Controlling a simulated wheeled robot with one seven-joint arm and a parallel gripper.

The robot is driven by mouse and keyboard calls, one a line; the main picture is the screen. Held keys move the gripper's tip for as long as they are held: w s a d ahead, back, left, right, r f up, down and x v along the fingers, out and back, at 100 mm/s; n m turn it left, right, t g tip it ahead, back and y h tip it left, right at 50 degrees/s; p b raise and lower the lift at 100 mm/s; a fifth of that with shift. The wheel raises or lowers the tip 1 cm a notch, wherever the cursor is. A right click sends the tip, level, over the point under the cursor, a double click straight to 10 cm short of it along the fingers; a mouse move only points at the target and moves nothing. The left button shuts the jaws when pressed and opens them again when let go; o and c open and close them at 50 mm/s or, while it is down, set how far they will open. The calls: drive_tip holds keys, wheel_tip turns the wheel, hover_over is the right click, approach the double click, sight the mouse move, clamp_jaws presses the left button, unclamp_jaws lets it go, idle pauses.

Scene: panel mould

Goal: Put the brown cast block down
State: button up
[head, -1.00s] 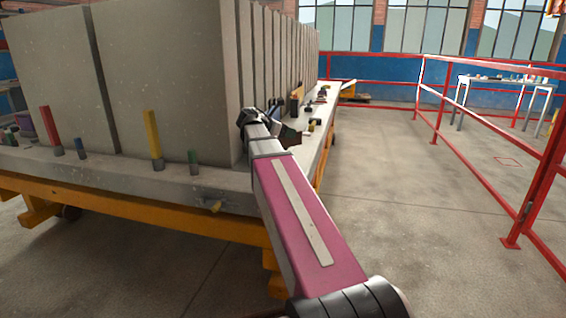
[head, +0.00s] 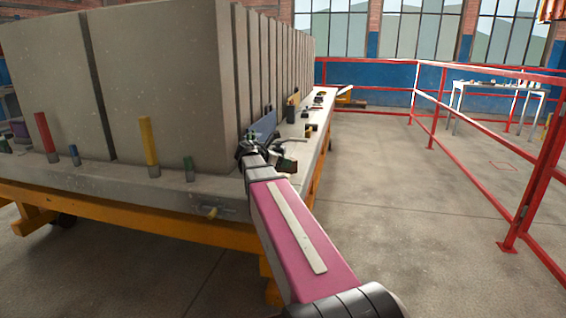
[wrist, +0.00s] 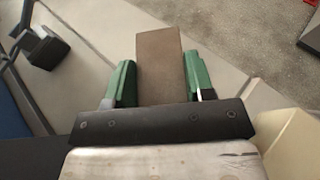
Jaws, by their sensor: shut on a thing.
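The brown cast block (wrist: 162,62) stands out between the two green fingers of my gripper (wrist: 161,82) in the wrist view. The fingers press on its left and right sides. Behind the block is a pale concrete surface, and I cannot tell whether the block touches it. In the head view my gripper (head: 284,160) is over the narrow ledge of the mould bed (head: 312,150), right of the tall grey panels. The block itself is mostly hidden there by my own arm.
Tall grey concrete panels (head: 165,75) stand left of my arm. A dark clamp-like piece (wrist: 46,50) is left of the block in the wrist view. Several small fittings lie farther along the ledge. A yellow post (head: 149,143) stands in front. Red railing (head: 470,120) bounds open floor at right.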

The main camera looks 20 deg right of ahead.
drive_tip(key=shift+f, duration=0.1)
drive_tip(key=o, duration=1.1)
drive_tip(key=shift+a+r, duration=0.2)
drive_tip(key=v, duration=1.1)
drive_tip(key=shift+a, duration=0.25)
drive_tip(key=shift+s, duration=0.1)
